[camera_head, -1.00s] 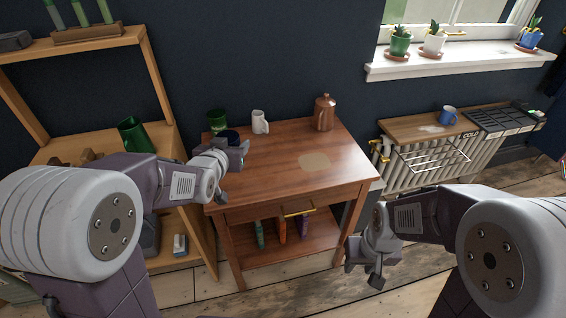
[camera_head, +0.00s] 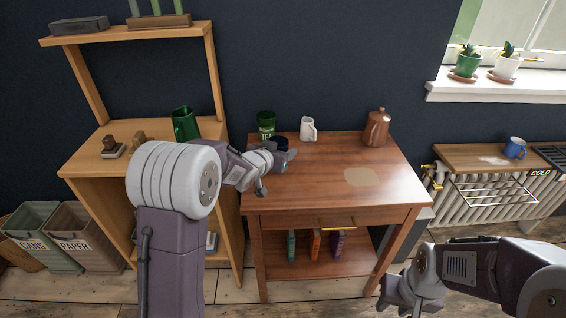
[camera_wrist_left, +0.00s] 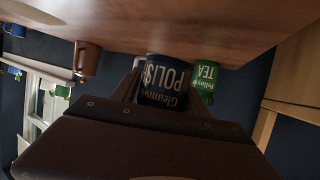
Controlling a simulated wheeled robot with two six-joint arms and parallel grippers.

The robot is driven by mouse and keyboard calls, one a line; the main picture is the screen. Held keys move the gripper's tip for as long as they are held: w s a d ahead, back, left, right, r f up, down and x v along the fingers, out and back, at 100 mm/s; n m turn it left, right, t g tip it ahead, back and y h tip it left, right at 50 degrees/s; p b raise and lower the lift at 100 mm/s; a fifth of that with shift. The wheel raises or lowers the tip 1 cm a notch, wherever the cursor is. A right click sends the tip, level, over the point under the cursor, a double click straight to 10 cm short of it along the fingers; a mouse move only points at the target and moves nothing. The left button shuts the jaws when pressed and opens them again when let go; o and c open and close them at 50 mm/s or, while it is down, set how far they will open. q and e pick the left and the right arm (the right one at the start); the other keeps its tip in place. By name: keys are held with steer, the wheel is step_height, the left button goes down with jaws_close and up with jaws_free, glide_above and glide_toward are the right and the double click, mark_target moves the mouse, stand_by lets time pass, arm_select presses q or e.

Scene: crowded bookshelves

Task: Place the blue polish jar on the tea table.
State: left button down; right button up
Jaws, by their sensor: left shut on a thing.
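The dark blue polish jar (camera_head: 280,144) is at the back left of the wooden tea table (camera_head: 320,175). In the left wrist view the jar (camera_wrist_left: 163,80) with its "POLISH" lettering sits between the fingers. My left gripper (camera_head: 284,157) is shut on it and partly hides it in the head view. The jar is at the tabletop; I cannot tell whether it touches. My right gripper (camera_head: 402,300) is low at the front, right of the table, with no object visible in it; its finger gap is unclear.
A green tea tin (camera_head: 265,124) stands close behind the jar, with a white mug (camera_head: 308,129) and a copper pot (camera_head: 376,127) along the back. A pale round patch (camera_head: 361,177) lies on the otherwise clear tabletop. A wooden shelf (camera_head: 90,165) stands left.

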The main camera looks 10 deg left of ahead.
arm_select(q)
step_height(320, 180, down, 4)
steer(key=b, duration=0.2)
steer(key=shift+f+b, duration=0.1)
steer(key=shift+b, duration=0.3)
steer(key=c, duration=0.5)
jaws_free()
steer(key=shift+f, duration=0.1)
